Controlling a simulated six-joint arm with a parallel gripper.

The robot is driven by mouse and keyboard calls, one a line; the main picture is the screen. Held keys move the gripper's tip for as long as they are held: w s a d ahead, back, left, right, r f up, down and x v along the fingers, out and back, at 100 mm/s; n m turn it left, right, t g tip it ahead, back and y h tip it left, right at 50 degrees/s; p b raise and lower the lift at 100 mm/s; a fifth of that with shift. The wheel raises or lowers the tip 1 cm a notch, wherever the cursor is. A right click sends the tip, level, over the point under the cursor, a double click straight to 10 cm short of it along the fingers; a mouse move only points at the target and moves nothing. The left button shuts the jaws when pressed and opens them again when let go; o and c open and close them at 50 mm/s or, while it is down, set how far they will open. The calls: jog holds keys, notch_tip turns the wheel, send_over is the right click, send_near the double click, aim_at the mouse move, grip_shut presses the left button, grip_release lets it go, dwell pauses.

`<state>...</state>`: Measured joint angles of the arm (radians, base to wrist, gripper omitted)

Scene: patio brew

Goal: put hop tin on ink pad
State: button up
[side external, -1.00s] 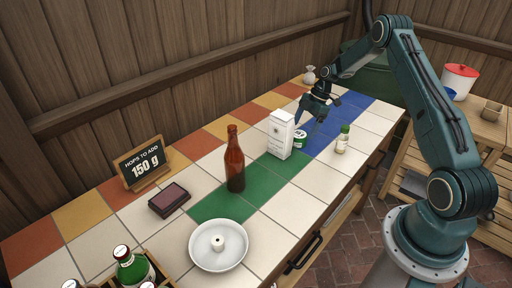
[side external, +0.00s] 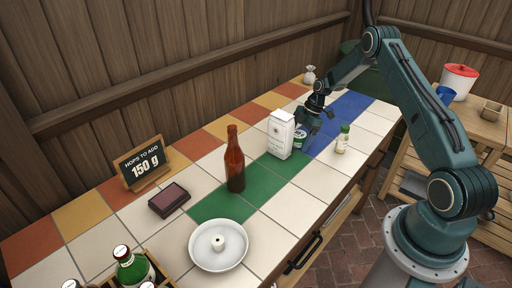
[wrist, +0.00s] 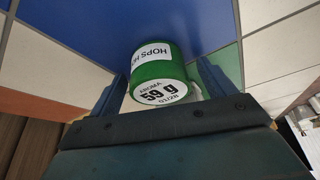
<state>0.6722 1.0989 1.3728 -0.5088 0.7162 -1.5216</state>
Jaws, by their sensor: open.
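The hop tin (side external: 299,138) is a small green tin with white labels, standing on the counter behind the right edge of a white carton, which hides part of it. In the wrist view the tin (wrist: 158,62) sits between the two dark fingers, and its white face reads 59 g. My gripper (side external: 307,124) is at the tin, with its fingers (wrist: 163,85) open on either side. I cannot tell whether a finger touches it. The ink pad (side external: 169,200), a dark case with a maroon top, lies near the sign, apart from my gripper.
The white carton (side external: 281,135) stands close left of the tin. A brown bottle (side external: 235,165) stands between carton and ink pad. A small green-capped jar (side external: 343,140) is to the right. A white dish (side external: 219,246), a sign (side external: 142,163) and a bottle crate (side external: 158,271) are nearer.

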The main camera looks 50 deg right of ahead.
aim_at(299, 134)
jog(key=shift+c, duration=0.4)
jog(key=c, duration=1.1)
jog(key=shift+r, duration=0.15)
notch_tip(299, 134, up, 20)
jog(key=shift+f, duration=0.1)
